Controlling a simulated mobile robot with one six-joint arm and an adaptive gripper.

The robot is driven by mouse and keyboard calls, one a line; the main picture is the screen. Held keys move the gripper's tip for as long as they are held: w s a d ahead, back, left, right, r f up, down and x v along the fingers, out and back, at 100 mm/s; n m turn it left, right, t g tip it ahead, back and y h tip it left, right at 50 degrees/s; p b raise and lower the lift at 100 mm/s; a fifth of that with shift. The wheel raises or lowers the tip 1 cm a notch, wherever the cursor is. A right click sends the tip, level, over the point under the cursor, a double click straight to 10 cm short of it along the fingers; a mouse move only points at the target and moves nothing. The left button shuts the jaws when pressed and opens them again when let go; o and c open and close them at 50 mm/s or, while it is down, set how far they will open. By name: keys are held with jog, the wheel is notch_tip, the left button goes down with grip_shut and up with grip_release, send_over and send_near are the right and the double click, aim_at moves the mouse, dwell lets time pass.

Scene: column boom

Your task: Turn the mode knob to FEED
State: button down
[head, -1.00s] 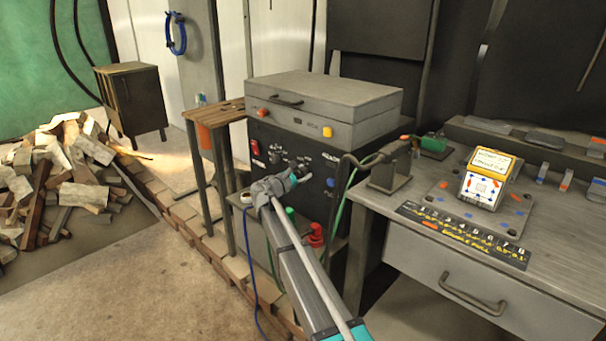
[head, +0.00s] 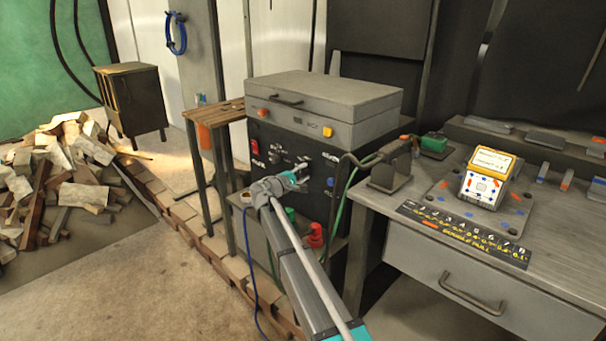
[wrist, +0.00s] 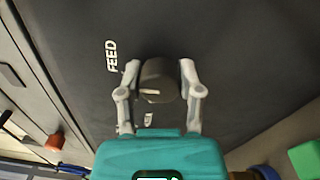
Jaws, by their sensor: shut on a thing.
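The dark round mode knob (wrist: 158,80) sits on the black front panel of the grey machine. It carries a white mark that shows near its lower-left part in the wrist view. The white FEED label (wrist: 112,56) is on the panel to the upper left of the knob. A smaller white label (wrist: 148,118), too small to read, is below the knob. My gripper (wrist: 160,76) has one finger on each side of the knob and is shut on it. In the head view my gripper (head: 302,174) is at the front panel and partly hides the knob area.
The machine's front panel (head: 265,137) also bears a red switch and a blue button. A bent pipe and green hose (head: 345,200) are close to the right of my gripper. A grey workbench (head: 470,262) stands at right, a wooden stand at left.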

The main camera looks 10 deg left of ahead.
jog(key=shift+m, duration=0.5)
jog(key=shift+c, duration=1.3)
grip_release()
jog(key=shift+n, duration=0.4)
